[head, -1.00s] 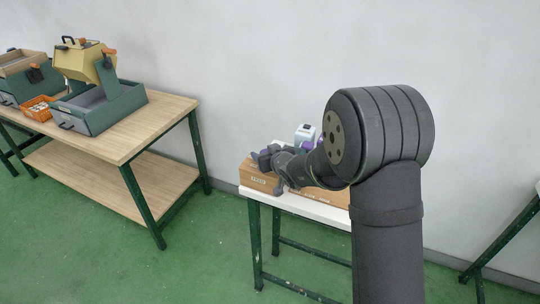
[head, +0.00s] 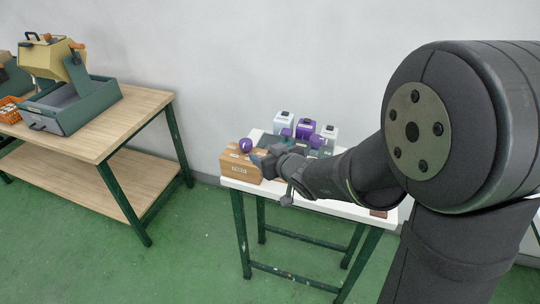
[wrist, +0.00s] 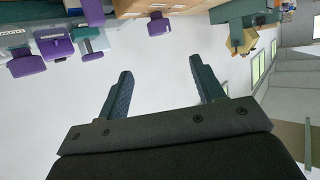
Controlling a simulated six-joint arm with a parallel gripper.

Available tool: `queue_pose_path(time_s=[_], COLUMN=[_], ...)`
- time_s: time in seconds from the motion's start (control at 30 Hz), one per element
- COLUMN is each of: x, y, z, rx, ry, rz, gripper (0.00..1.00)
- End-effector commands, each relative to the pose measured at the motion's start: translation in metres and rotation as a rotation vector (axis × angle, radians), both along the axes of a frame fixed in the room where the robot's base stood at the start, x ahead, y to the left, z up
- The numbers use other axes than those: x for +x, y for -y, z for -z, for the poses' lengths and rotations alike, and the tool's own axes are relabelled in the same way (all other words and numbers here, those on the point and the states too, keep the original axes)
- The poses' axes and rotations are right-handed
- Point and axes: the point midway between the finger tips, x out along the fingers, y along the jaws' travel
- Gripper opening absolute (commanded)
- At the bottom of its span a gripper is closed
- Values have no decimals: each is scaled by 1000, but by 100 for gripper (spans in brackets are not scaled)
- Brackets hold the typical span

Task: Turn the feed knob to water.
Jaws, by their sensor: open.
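My gripper (wrist: 163,88) is open and empty in the wrist view, its two dark fingers apart. In the head view my gripper (head: 266,161) is at the left part of a small white table, beside a brown box (head: 239,168) with a label too small to read. A round purple knob (head: 245,145) shows at that box's top; a purple knob (wrist: 158,26) also shows by the brown box in the wrist view. Other purple parts (wrist: 26,62) are at the wrist view's upper left. I cannot tell which one is the feed knob or how it is set.
White and purple containers (head: 304,128) stand at the back of the white table (head: 338,209), partly behind my arm. At left, a wooden bench (head: 118,128) holds a grey-green tray unit (head: 80,112) with a yellow drum (head: 45,62). Green floor lies between the tables.

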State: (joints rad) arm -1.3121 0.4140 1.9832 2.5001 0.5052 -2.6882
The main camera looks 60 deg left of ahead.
Motion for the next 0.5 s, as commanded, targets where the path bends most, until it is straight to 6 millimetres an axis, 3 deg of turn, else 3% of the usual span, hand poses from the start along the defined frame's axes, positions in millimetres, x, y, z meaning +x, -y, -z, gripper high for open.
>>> queue_pose_path(time_s=[0.2,0.5], x=[0,0], y=[12,13], z=[-5,-5], rx=[0,0], ry=[1,1], rz=[-1,-1], gripper=[62,62])
